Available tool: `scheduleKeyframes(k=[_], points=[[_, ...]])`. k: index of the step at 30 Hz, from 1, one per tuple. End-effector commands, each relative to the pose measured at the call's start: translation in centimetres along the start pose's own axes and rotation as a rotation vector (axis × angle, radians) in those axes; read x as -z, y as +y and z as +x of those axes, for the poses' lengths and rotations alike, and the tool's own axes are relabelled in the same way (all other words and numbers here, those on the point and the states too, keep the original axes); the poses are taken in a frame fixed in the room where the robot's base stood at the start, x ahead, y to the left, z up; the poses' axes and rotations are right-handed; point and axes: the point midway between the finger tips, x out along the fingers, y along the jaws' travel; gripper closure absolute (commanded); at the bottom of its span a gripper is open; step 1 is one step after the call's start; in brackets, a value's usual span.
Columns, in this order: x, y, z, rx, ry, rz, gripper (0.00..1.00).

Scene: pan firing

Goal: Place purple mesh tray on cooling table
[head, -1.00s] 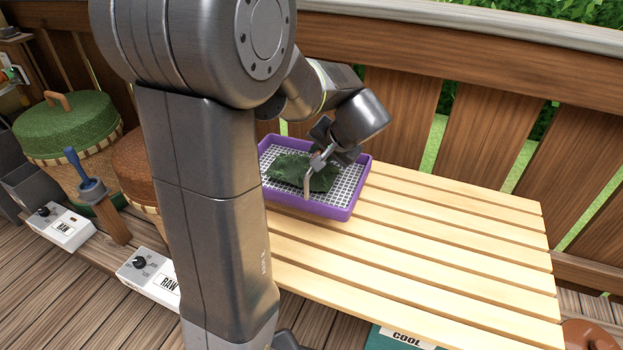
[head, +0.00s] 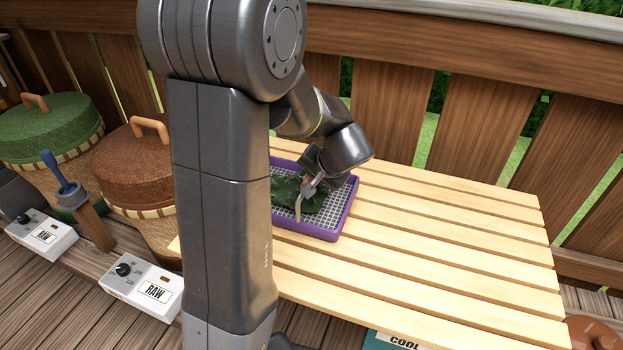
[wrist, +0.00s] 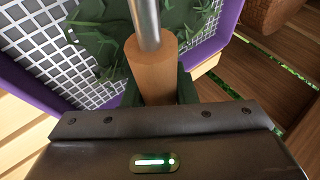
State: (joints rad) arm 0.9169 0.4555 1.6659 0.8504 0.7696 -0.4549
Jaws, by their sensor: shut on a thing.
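The purple mesh tray (head: 341,224) shows over the left part of the slatted wooden cooling table (head: 440,240). Dark green leafy pieces (head: 284,190) lie on its white mesh. My gripper (head: 308,187) is above the tray, shut on a wooden grip (wrist: 152,72) with a metal rod, which moves with the tray as its handle. The tray's purple rim also shows in the wrist view (wrist: 30,92), below the gripper. My arm hides the tray's left part in the head view. I cannot tell whether the tray touches the slats.
A plank fence (head: 480,115) runs behind the table. A brown lidded basket (head: 132,170) and a green one (head: 48,125) stand at left, with RAW boxes (head: 140,288) in front. A COOL sign (head: 404,342) is at the table's front. The table's right side is clear.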

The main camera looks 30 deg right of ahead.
Motion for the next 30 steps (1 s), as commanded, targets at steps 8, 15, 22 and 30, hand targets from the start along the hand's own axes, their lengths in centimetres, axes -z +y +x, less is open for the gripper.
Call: scheduleKeyframes(k=[8, 15, 22, 30], points=[[0.0, 0.0, 0.0, -0.001, 0.000, -0.001, 0.71], [0.0, 0.0, 0.0, 0.000, 0.000, -0.001, 0.53], [0.1, -0.1, -0.6, -0.001, 0.001, -0.001, 0.53], [0.2, -0.2, -5.8, -0.001, 0.005, 0.000, 0.53]])
